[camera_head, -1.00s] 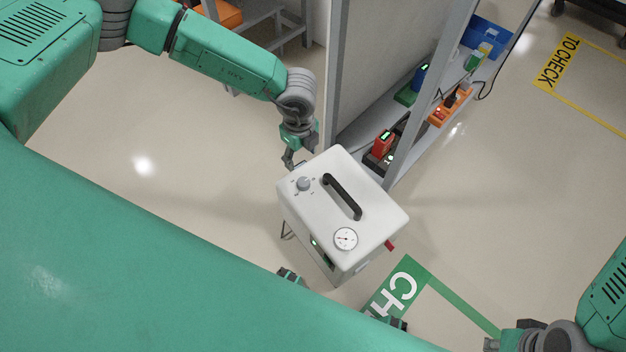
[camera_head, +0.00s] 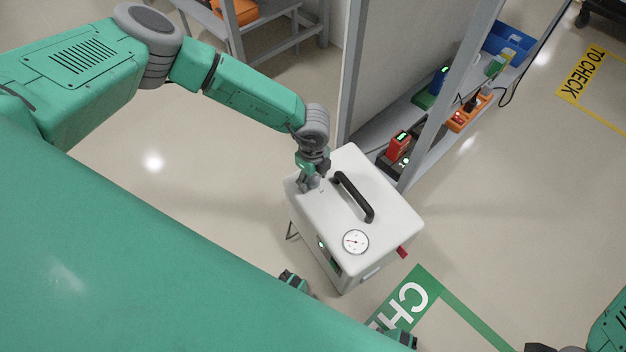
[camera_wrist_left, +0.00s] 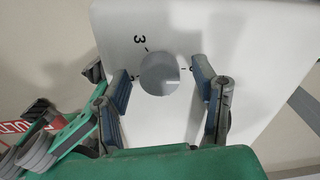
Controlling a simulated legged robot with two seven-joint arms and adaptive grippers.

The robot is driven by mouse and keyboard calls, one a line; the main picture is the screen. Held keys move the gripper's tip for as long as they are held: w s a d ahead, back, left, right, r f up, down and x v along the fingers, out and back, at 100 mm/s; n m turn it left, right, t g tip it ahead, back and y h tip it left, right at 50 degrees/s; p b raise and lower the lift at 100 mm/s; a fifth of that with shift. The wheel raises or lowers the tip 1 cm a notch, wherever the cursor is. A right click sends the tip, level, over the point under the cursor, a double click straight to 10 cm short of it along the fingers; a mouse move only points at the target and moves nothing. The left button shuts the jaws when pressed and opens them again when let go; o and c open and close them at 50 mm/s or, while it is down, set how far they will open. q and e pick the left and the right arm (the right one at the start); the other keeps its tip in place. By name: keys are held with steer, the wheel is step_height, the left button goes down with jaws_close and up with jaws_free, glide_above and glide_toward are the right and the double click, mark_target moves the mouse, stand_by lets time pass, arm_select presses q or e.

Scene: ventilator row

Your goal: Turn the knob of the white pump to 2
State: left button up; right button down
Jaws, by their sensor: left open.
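The white pump (camera_head: 385,205) is a white box with a black handle (camera_head: 354,197) and a round dial gauge (camera_head: 355,242) on top. Its round grey knob (camera_wrist_left: 160,74) lies between the spread fingers of my left gripper (camera_wrist_left: 161,88) in the left wrist view. A mark reading 3 is beside the knob, and other marks are partly covered by the fingers. In the head view my left gripper (camera_head: 312,183) is over the knob's corner of the pump and hides the knob. The gripper is open.
A grey shelf rack (camera_head: 432,165) stands right behind the pump, holding a red device (camera_head: 398,144), an orange box (camera_head: 468,111) and a blue bin (camera_head: 507,45). Green floor marking (camera_head: 432,281) lies in front. Floor at left is clear.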

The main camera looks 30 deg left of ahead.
arm_select(q)
steer(key=c, duration=1.1)
steer(key=shift+c, duration=0.2)
